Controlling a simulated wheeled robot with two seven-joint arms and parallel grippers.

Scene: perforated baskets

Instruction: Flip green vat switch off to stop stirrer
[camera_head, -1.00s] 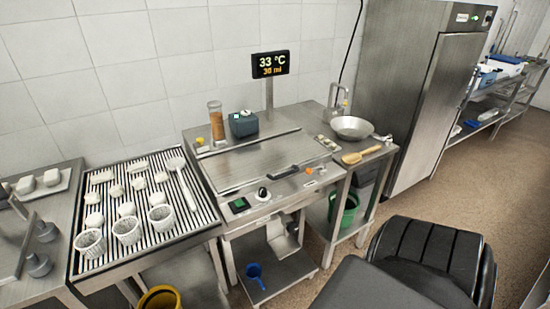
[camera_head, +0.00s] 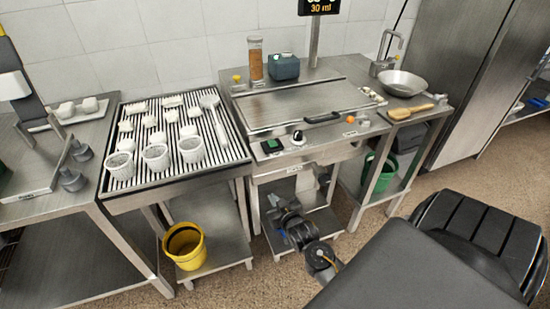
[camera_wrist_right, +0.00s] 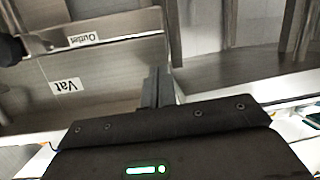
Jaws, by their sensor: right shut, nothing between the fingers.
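The vat (camera_head: 310,103) is a steel bench unit with a flat lid and a black handle. On its front panel, in the head view, a small dark switch with a green face (camera_head: 272,146) sits left of a round black-and-white knob (camera_head: 298,137). The switch's exact position is too small to read. My right gripper (camera_head: 279,207) is low in front of the vat, below the panel and apart from the switch. In the right wrist view its fingers (camera_wrist_right: 157,87) are together and empty, near the "Vat" label (camera_wrist_right: 66,86). My left gripper is out of view.
Left of the vat, a ribbed drain table (camera_head: 235,152) holds perforated baskets and white pieces. A yellow bucket (camera_head: 184,246) stands on a lower shelf. A metal bowl (camera_head: 403,83) and wooden brush (camera_head: 410,112) are at right.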

